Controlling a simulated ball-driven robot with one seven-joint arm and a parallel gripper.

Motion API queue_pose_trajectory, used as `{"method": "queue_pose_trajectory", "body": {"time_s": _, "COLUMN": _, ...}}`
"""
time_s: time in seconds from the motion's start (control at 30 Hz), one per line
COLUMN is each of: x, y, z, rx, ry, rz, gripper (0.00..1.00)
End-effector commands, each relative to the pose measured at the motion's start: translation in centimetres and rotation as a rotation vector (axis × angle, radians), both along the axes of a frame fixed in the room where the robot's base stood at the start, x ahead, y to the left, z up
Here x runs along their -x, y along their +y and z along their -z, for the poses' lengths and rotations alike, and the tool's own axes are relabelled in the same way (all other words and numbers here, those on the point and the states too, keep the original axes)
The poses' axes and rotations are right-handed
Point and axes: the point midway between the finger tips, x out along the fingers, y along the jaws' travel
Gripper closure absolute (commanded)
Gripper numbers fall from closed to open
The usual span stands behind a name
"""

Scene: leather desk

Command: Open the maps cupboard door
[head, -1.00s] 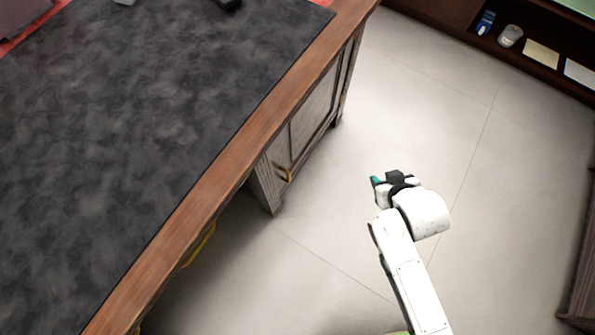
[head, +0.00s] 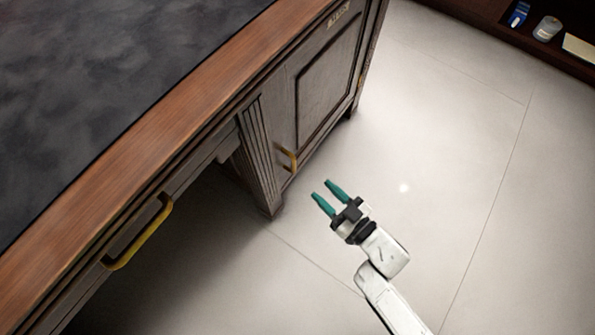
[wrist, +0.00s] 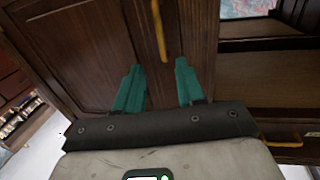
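The cupboard door (head: 324,85) is a dark wooden panel in the desk's end pedestal, and it looks shut. A label at its top in the head view is too small to read surely. Its brass handle (head: 288,158) is upright near the door's left edge. In the wrist view the handle (wrist: 159,30) stands ahead, between the lines of my two fingers, with the door panel (wrist: 75,50) behind. My gripper (head: 328,190) has teal fingers spread apart with nothing between them. It is in front of the handle and apart from it. The fingers also show in the wrist view (wrist: 158,82).
A yellow drawer handle (head: 140,232) sticks out from the desk front at left. The desk top (head: 90,80) overhangs above. A fluted post (head: 257,150) stands beside the door. The pale floor (head: 450,150) to the right is clear. A shelf (head: 490,30) holds small items at the back.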

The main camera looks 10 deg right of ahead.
Motion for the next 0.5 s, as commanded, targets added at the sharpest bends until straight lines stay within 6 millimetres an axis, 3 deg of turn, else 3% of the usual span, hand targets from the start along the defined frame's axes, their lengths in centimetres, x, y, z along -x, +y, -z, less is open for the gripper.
{"method": "queue_pose_trajectory", "body": {"time_s": 0.17, "x": -1.0, "y": 0.9, "z": 0.1, "rx": -0.006, "ry": -0.008, "rz": -0.009, "gripper": 0.61}}
{"method": "queue_pose_trajectory", "body": {"time_s": 0.5, "x": -6.0, "y": 4.2, "z": 0.2, "rx": -0.006, "ry": -0.008, "rz": -0.007, "gripper": 0.61}}
